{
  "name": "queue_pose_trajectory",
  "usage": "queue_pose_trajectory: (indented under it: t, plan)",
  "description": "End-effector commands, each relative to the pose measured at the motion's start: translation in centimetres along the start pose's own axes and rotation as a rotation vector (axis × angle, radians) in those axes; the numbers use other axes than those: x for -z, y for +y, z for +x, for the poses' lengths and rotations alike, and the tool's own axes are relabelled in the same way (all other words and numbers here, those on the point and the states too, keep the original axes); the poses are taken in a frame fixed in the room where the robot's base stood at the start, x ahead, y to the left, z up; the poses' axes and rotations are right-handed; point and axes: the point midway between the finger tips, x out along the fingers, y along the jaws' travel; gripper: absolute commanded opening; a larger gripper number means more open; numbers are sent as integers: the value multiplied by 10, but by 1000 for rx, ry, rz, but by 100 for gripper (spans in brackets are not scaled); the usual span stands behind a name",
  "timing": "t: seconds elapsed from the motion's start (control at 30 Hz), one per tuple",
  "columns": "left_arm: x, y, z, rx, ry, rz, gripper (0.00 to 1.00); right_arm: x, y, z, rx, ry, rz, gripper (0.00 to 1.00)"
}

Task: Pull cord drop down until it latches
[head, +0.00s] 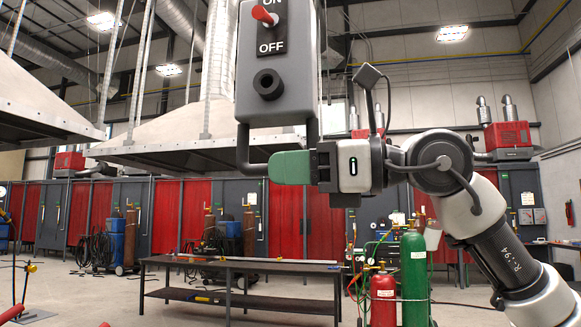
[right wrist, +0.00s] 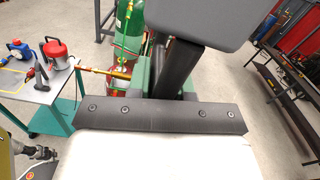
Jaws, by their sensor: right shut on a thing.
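The cord drop (head: 277,95) is a grey box hanging at the top centre of the head view. Its face has a red-tipped switch, the words ON and OFF, and a black round socket. A dark U-shaped handle (head: 243,148) hangs below the box. My right gripper (head: 290,167), with green fingers, comes in from the right and is shut on the handle's bottom bar. In the right wrist view the dark handle bar (right wrist: 180,65) runs between the fingers up to the grey box (right wrist: 210,18). The drop's upper end is out of the picture. My left gripper is not in view.
A long dark workbench (head: 250,264) stands below and beyond the drop. A red cylinder (head: 383,298) and a green cylinder (head: 414,280) stand right of it. Booths with red curtains (head: 181,215) line the back. Exhaust hoods (head: 190,155) hang overhead. Floor at lower left is mostly open.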

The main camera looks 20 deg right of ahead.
Motion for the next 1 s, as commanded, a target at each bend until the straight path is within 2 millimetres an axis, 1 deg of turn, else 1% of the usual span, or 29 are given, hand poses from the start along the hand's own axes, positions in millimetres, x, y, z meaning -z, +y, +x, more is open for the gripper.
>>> queue_pose_trajectory:
  t: [0.13, 0.17, 0.2, 0.3, 0.57, 0.67, 0.77, 0.9, 1.0]
  plan:
    - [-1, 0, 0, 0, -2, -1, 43, 0, 1, 0, 0, 2, -7, 0]
    - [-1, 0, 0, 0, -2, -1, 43, 0, 1, 0, 0, 2, -7, 22]
    - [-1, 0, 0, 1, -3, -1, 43, 0, 1, 0, 0, 2, -6, 28]
    - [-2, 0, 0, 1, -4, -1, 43, 0, 0, 0, 0, 1, -4, 42]
    - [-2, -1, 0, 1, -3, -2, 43, 0, 0, -1, 0, -1, -2, 42]
    - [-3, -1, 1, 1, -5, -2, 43, 0, 0, -6, 1, -2, -1, 42]
    - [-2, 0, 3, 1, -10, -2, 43, 0, 0, -21, 3, -3, 0, 42]
    - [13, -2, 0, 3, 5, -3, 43, 1, -1, -50, 4, -3, -2, 42]
    - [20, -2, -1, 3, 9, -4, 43, 1, 0, -70, 3, -2, -1, 42]
